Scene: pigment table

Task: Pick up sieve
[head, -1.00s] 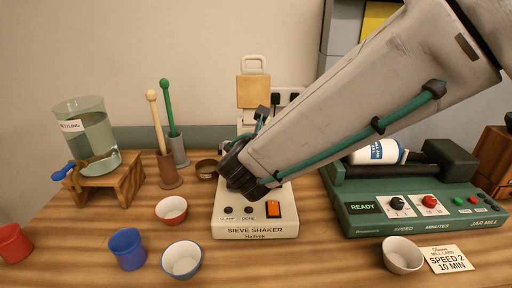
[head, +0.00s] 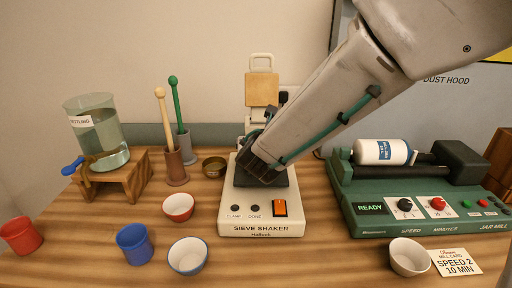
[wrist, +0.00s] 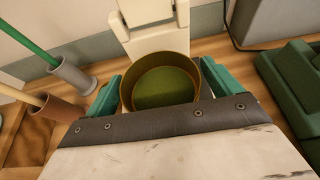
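The sieve, a round brass-coloured pan with an olive inside (wrist: 160,88), shows in the wrist view in front of the cream upright of the sieve shaker. The cream sieve shaker (head: 261,228) stands mid-table in the head view. My gripper (head: 263,172) is over the shaker's top and hides the sieve there. In the wrist view my gripper's (wrist: 160,85) two green fingers lie on either side of the sieve, very close to its wall. I cannot tell whether they press on it.
A small brass dish (head: 214,167) sits left of the shaker. Two pestle holders (head: 176,167) and a settling jar (head: 98,133) are further left. Red, blue and white cups (head: 188,257) lie in front. The green jar mill (head: 425,210) stands to the right.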

